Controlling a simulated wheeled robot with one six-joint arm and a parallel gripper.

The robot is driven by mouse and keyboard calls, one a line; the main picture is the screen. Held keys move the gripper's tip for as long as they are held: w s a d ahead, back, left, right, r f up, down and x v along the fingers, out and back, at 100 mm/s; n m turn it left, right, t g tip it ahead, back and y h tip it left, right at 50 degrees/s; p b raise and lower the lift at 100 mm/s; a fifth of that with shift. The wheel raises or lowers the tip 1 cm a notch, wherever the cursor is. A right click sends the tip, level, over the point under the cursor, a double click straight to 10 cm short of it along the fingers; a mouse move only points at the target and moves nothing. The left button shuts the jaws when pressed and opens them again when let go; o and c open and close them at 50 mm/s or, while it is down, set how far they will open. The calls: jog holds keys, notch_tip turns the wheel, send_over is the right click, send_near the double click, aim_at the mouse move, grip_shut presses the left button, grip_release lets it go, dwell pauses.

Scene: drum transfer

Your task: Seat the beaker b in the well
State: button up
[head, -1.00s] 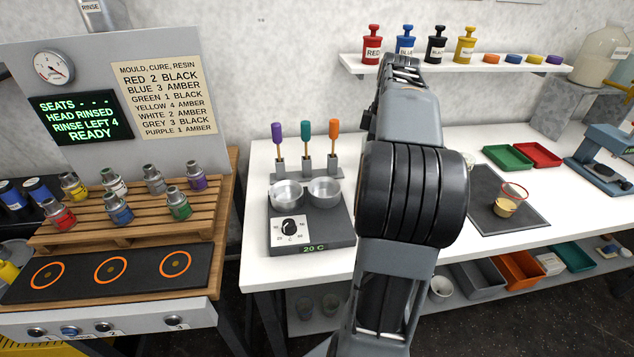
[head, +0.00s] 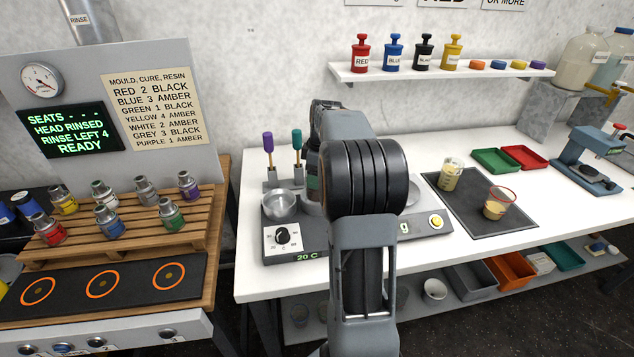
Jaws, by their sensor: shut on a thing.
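Two metal bowl-like wells sit on the grey heater (head: 310,240) reading 20 C. The left well (head: 279,204) shows clearly; the right well (head: 313,208) is mostly hidden by my arm. Two clear beakers stand on the dark mat at the right: one with pale yellow contents (head: 451,176) and a red-rimmed one with amber contents (head: 497,204). I cannot read a letter on either, so I cannot tell which is beaker b. My arm rises in front of the heater and bends down behind itself near the right well. My gripper's fingers and anything in them are hidden behind the arm.
Upright tools with purple (head: 267,142) and teal (head: 297,139) handles stand behind the heater. Green (head: 497,160) and red (head: 524,157) trays lie beyond the mat. The front right of the table is clear.

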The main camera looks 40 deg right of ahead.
jog(key=shift+w+f, duration=0.1)
jog(key=shift+f, duration=1.55)
jog(key=shift+c, duration=0.5)
jog(key=shift+a+f, duration=0.1)
jog(key=shift+f, duration=0.1)
jog(key=o, duration=1.1)
jog(key=shift+o, duration=0.2)
